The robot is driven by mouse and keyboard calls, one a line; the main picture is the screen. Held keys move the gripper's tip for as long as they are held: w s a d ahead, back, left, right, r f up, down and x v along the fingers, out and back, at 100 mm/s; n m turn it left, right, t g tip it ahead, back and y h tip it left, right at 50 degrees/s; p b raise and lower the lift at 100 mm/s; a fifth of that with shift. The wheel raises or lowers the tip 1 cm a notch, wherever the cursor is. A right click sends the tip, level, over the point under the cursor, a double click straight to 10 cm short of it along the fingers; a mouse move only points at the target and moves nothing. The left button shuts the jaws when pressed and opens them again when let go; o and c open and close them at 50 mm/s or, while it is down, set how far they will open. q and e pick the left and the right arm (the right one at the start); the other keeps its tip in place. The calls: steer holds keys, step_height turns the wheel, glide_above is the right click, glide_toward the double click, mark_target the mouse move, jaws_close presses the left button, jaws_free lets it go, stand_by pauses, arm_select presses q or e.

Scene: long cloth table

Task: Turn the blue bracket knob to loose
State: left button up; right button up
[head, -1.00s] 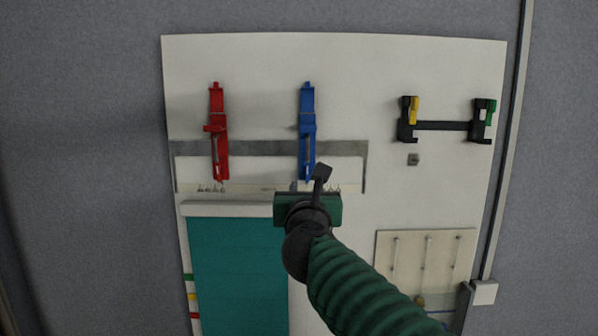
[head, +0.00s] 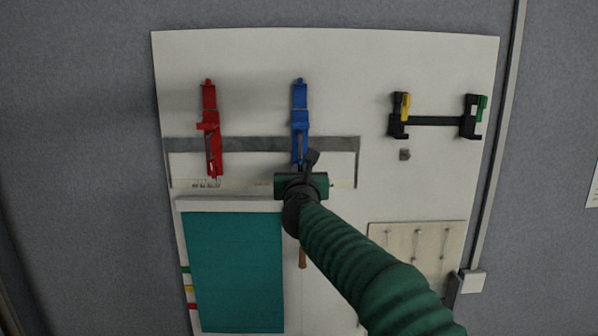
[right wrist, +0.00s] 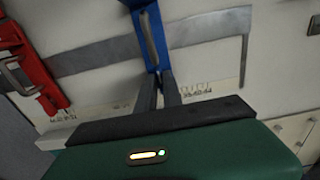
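The blue bracket (head: 300,105) is fixed upright on the white wall board, right of the red bracket (head: 210,130). Its lower part (right wrist: 152,38) shows in the right wrist view, with a grey slot along it. My right gripper (head: 311,158) is in front of the blue bracket's lower end. In the right wrist view, the two dark fingers (right wrist: 160,85) lie close together with a narrow gap at the bracket's bottom tip. I cannot tell whether they touch or hold it. The knob is not clearly distinguishable. My left gripper is not in view.
A teal panel (head: 235,270) hangs below the brackets. A black bar holder (head: 436,121) with yellow and green parts is at upper right. A pale panel with hooks (head: 440,236) is at lower right. A grey strip (head: 255,145) crosses behind the brackets.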

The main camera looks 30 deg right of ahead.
jaws_close()
steer(key=shift+n, duration=0.3)
steer(key=n+p, duration=0.1)
steer(key=n, duration=0.3)
steer(key=shift+w+a, duration=0.1)
steer(key=n+p, duration=0.1)
steer(key=n, duration=0.3)
steer(key=shift+n+p, duration=0.3)
steer(key=shift+p, duration=0.05)
steer(key=n+p, duration=0.1)
steer(key=n, duration=0.3)
steer(key=shift+a+f+n+p, duration=0.1)
steer(key=shift+f+n+p, duration=0.05)
steer(key=shift+n+p, duration=0.15)
steer(key=n+p, duration=0.1)
steer(key=n, duration=0.3)
steer(key=shift+f, duration=0.25)
